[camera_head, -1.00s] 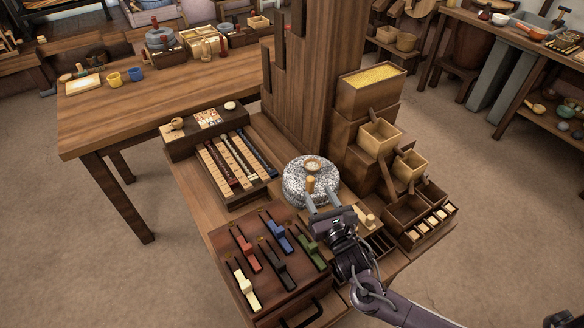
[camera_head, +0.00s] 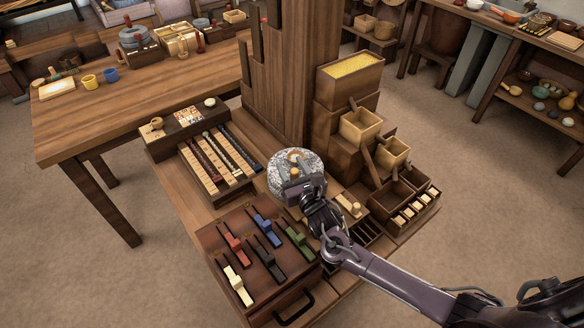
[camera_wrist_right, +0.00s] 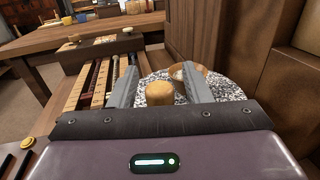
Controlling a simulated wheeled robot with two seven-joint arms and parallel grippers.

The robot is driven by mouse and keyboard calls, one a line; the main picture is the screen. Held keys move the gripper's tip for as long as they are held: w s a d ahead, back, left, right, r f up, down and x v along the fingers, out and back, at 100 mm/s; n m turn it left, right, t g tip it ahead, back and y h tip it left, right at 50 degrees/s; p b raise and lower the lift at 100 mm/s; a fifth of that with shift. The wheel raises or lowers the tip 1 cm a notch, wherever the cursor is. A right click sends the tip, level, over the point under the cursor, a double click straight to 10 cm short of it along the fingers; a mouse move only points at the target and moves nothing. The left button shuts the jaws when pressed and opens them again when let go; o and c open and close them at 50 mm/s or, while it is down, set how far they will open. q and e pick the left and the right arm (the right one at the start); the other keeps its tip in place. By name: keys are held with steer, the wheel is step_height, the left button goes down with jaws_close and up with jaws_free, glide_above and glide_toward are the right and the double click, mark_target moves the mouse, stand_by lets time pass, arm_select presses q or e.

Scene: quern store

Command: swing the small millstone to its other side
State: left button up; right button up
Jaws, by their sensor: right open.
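The small millstone (camera_head: 281,181) is a round, speckled grey-white stone on the wooden bench, with a wooden ring (camera_head: 294,155) at its top middle. My right gripper (camera_head: 296,174) is over the near part of the stone and hides its upright handle in the head view. In the right wrist view, the pale wooden handle (camera_wrist_right: 160,94) stands between the two grey fingers of the open gripper (camera_wrist_right: 160,86). The speckled stone (camera_wrist_right: 220,89) shows behind the fingers. I cannot tell whether either finger touches the handle. My left gripper is out of view.
A box with coloured sliders (camera_head: 262,293) stands in front, and a rack of striped bars (camera_head: 215,162) at the left. A tall wooden panel (camera_head: 285,85) rises behind the stone. Stepped wooden bins (camera_head: 361,128) stand close on the right.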

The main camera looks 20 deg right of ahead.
jaws_close()
